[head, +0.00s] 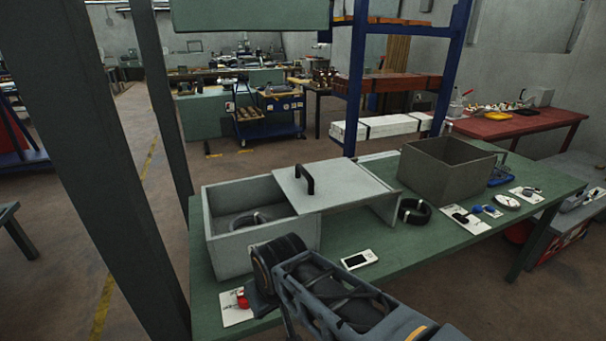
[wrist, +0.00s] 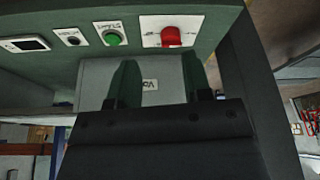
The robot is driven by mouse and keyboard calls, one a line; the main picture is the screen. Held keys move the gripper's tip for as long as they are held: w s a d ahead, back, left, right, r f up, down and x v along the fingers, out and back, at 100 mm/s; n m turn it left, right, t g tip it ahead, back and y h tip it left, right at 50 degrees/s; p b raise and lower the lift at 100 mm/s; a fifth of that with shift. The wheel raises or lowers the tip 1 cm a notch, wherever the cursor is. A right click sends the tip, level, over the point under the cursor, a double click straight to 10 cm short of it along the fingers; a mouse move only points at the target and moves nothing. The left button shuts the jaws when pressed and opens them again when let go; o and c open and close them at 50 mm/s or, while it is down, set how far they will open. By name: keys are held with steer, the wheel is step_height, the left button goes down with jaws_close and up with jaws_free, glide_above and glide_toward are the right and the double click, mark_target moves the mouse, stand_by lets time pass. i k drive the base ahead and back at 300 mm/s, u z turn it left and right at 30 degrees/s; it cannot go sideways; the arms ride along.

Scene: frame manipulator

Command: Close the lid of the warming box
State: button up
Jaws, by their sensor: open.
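The warming box (head: 228,250) is a light grey open-topped box on the green table, with a dark ring-shaped item (head: 250,219) inside. Its flat grey lid (head: 345,184) with a black handle (head: 304,179) lies to the right, leaving the box's left part uncovered. A grey panel stands under the lid's right end. In the wrist view my gripper (wrist: 158,82) has its two green fingers apart and empty. A pale wall with a small label (wrist: 150,85), apparently the box's front, is behind them. In the head view my arm reaches in front of the box; the fingertips are hidden.
The green table (head: 408,254) also holds a deeper grey open bin (head: 447,171), a black ring (head: 414,211), a white device (head: 359,259) and a red button (head: 243,299) near the front. A green button (wrist: 115,39) shows in the wrist view. A dark post (head: 115,150) stands at the left.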

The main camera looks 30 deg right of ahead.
mark_target(309, 188)
steer(key=u, duration=1.95)
steer(key=k, duration=1.2)
steer(key=z, duration=1.45)
steer(key=i, duration=1)
